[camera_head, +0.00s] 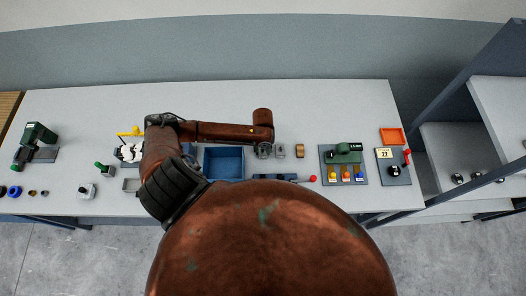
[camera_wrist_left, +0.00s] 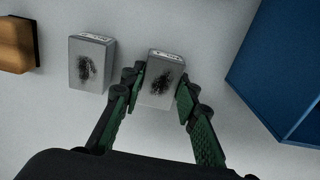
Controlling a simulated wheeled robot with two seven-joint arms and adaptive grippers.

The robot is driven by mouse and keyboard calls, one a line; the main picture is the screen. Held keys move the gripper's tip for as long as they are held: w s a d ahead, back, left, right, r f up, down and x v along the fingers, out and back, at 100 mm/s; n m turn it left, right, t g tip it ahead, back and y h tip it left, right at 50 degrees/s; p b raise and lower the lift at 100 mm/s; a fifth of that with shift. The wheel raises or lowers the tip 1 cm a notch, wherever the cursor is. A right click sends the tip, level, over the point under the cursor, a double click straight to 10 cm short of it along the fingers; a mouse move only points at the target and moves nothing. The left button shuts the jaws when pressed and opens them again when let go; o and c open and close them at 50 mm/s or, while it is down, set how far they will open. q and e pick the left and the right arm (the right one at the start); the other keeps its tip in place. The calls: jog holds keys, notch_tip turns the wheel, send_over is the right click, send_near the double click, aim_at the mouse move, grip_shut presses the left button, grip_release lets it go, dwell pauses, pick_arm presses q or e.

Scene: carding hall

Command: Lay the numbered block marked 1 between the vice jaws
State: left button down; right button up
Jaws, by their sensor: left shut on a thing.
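My left gripper (camera_wrist_left: 159,88) is shut on a grey metal block (camera_wrist_left: 162,70) with a dark smudged mark on its face; fingers press both sides. A similar grey block (camera_wrist_left: 91,62), also smudged, stands just left of it and shows in the head view (camera_head: 280,151). I cannot read a number on either block. In the head view my left gripper (camera_head: 264,151) is low over the table, beside that second block, and mostly hides the held one. A grey fixture with a red-knobbed bar (camera_head: 312,178) is partly hidden by my body; I cannot tell whether it is the vice.
A brown block (camera_head: 299,151) stands to the right. A blue tray (camera_head: 222,162) lies close by. Small tools occupy the left end.

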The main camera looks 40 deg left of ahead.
pick_arm(q)
jog(key=shift+r, duration=0.15)
jog(key=shift+r, duration=0.55)
jog(key=s+d+r, duration=0.3)
jog(key=s+r, duration=0.8)
jog(key=s, duration=0.2)
jog(key=shift+s+r, duration=0.35)
